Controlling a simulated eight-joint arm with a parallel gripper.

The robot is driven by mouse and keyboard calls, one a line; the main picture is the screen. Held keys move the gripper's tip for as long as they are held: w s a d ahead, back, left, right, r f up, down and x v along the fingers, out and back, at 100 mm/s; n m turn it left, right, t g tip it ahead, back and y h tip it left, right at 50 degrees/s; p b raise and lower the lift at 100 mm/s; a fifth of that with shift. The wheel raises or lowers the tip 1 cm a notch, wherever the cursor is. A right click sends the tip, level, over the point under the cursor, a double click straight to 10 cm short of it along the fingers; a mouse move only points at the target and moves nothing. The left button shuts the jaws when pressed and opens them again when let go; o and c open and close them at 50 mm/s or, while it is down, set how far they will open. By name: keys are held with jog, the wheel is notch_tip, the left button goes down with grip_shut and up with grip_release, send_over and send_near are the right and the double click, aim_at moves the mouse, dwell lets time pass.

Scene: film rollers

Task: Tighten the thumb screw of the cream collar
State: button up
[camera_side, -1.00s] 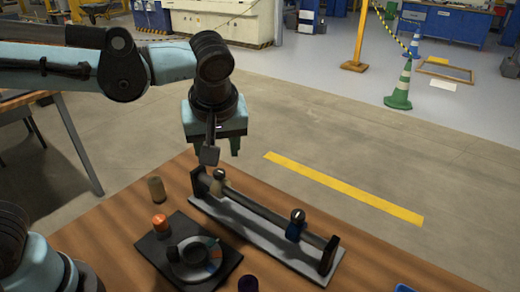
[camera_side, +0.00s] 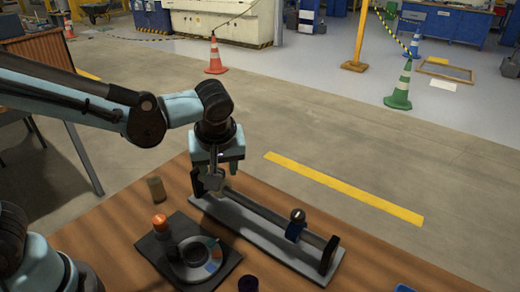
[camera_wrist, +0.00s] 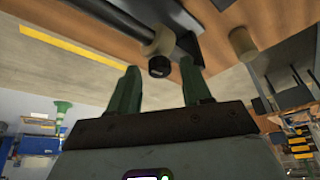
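The cream collar (camera_wrist: 163,40) sits around a dark bar in the wrist view. Its thumb screw (camera_wrist: 159,67) is a black knob pointing toward my gripper. My gripper (camera_wrist: 159,72) is open, with one green finger on each side of the knob near the fingertips. I see no clear contact with the knob. In the side view my gripper (camera_side: 217,176) is over the left end of the bar (camera_side: 262,210) and hides the cream collar. A blue collar (camera_side: 296,226) sits farther right on the bar.
The bar's end supports stand on a grey plate (camera_side: 250,229). A black base with a round dial (camera_side: 195,258) and an orange-topped piece (camera_side: 160,222) lies in front. A tan cylinder (camera_side: 156,189) stands left, and a dark purple cylinder (camera_side: 248,284) at the front edge.

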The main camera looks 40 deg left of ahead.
grip_shut()
jog(key=shift+m, duration=0.4)
jog(key=m, duration=0.1)
jog(key=m+t+h, duration=0.1)
jog(key=m, duration=0.1)
jog(key=shift+s+a+m, duration=0.15)
jog(key=shift+m, duration=0.15)
jog(key=m+h, duration=0.1)
jog(key=m, duration=0.1)
jog(key=m+h, duration=0.1)
jog(key=m, duration=0.1)
jog(key=shift+a+t, duration=0.15)
jog(key=shift+t, duration=0.15)
jog(key=m, duration=0.2)
jog(key=m+h, duration=0.1)
jog(key=m, duration=0.2)
jog(key=shift+a+h, duration=0.2)
jog(key=shift+h, duration=0.1)
jog(key=shift+m+g+h, duration=0.25)
jog(key=shift+m+h, duration=0.15)
jog(key=shift+m, duration=0.85)
jog(key=shift+m+g+h, duration=0.25)
jog(key=shift+m+h, duration=0.15)
jog(key=shift+m, duration=0.85)
jog(key=shift+a, duration=0.1)
